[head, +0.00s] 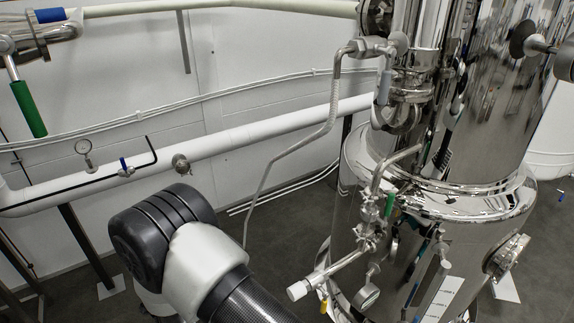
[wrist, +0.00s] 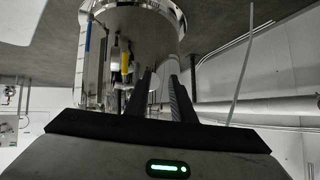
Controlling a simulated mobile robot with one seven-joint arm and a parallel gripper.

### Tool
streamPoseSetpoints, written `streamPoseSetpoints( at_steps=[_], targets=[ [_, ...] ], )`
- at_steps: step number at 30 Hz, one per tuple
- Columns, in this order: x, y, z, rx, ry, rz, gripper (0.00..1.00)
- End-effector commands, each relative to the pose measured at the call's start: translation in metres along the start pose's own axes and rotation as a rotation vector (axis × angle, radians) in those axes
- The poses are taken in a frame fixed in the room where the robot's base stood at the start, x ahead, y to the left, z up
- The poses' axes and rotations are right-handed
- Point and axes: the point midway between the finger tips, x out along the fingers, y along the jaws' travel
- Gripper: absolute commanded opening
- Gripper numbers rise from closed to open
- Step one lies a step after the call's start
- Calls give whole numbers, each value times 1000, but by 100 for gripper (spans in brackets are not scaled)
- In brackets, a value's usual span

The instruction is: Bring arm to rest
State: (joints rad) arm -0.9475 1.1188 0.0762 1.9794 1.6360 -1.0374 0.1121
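My arm shows in the head view as a black joint cap, a white housing and a dark link at the lower middle; its gripper is outside that view. In the wrist view my gripper (wrist: 161,82) shows two dark fingers standing apart with a gap between them. Nothing is held in the gap. Behind the fingers is the shiny steel tank (wrist: 145,35), with a yellow handle (wrist: 126,62) just left of the fingertips. I cannot tell the distance from fingertips to tank. The same kind of steel tank (head: 480,120) fills the right of the head view.
Small valves and a white-knobbed pipe (head: 325,275) stick out from the tank, right of my arm. A green-handled valve (head: 28,108) is at upper left. Grey floor (head: 285,230) shows between arm and tank.

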Motion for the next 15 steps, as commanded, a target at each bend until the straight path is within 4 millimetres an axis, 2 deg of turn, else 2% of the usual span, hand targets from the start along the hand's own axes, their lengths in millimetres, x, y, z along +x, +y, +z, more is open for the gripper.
streamPoseSetpoints(
  at_steps=[1,3,5,7,9,11,13,15],
  targets=[
    [-4,-33,-21,46,-78,-53,22],
    [-13,-71,-46,78,-189,-138,22],
    [-24,-98,-72,93,-269,-212,22],
    [-38,-124,-107,96,-349,-302,22],
    [-56,-140,-144,85,-414,-391,22],
    [-72,-147,-177,64,-457,-462,22],
    [-91,-146,-214,27,-494,-537,22],
    [-110,-136,-250,-25,-518,-600,22]
  ],
)
